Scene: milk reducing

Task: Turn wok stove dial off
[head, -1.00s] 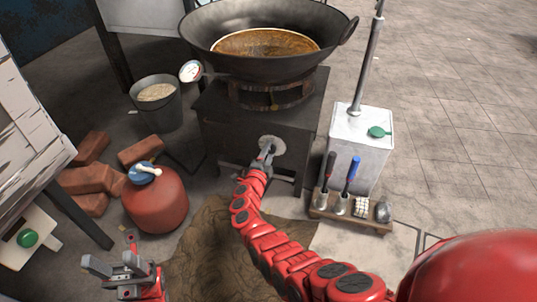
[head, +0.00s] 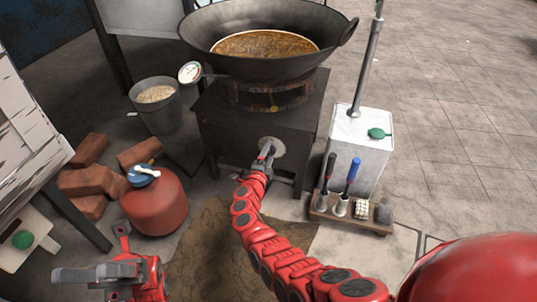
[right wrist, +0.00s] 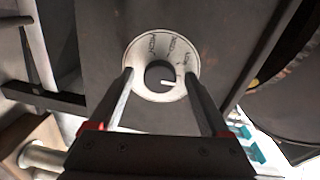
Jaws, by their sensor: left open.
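The stove dial is a dark round knob (right wrist: 158,76) on a pale round plate (right wrist: 143,86) with lettering along its upper edge. A short white mark on the knob points right in the right wrist view. The plate sits on the front of the dark stove (head: 232,133). My right gripper (right wrist: 159,74) is open, with one finger on each side of the knob and gaps showing between. In the head view, my right gripper (head: 265,152) reaches the plate and partly hides the dial. My left gripper (head: 58,283) is open and empty at the lower left, away from the stove.
A large wok (head: 265,68) with brown liquid sits on the stove. A grey bucket (head: 158,112), red gas tank (head: 155,205) and bricks (head: 88,185) stand left. A white canister (head: 358,150) and wooden tool rack (head: 350,219) stand right.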

